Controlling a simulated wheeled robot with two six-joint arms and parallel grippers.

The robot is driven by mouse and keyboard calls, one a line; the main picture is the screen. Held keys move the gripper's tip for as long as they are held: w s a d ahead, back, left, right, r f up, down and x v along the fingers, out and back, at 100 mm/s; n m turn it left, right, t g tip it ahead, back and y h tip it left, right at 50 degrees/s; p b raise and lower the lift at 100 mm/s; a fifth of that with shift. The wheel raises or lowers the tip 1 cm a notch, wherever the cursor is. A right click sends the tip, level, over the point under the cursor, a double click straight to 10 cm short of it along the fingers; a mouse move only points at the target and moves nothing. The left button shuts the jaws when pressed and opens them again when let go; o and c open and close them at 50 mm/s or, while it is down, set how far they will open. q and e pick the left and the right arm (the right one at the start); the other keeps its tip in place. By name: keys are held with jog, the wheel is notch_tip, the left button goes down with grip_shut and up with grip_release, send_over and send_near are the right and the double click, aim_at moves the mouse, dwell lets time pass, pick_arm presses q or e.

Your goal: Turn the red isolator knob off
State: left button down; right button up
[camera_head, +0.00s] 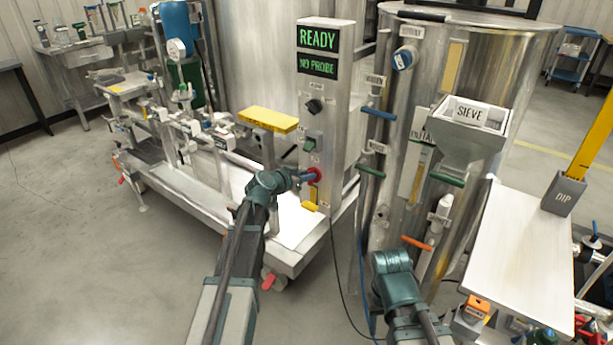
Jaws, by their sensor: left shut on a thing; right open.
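The red isolator knob (317,172) is on the front face of the grey control column, low down, above a yellow tag (310,198). My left gripper (308,177) reaches it from the left and is shut on it. The fingers partly cover the knob, so its exact turn position cannot be read. My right gripper (394,262) is low in front of the steel tank, apart from the knob; it is open, with its fingers largely hidden by the wrist.
The column carries READY and NO PROBE displays (318,52), a black knob (315,106) and a green switch (309,143). The steel tank (480,60) with a sieve hopper (466,135) stands to the right. A pale table (520,250) is at right. Floor at left is clear.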

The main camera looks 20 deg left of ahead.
pick_arm(q)
jog(key=shift+a, duration=0.1)
dwell(0.3)
jog(key=shift+w+a+f+n+h+b, duration=0.1)
jog(key=shift+a+f+n+h+b, duration=0.3)
jog(key=shift+n+h+b, duration=1.25)
jog(key=shift+w+a+f+n+h+b, duration=0.2)
jog(key=shift+f+n+h+b, duration=0.5)
jog(key=shift+n+b, duration=1.7)
jog(key=shift+w+a+f+n+h+b, duration=0.15)
jog(key=shift+a+n+h+b, duration=0.25)
jog(key=shift+n+h+b, duration=1.65)
jog(key=shift+s+n+y+p, duration=0.1)
jog(key=shift+n+y+p, duration=0.5)
jog(key=shift+n+p, duration=0.1)
jog(key=c, duration=0.8)
grip_release()
jog(key=shift+t, duration=0.3)
jog(key=shift+c, duration=0.2)
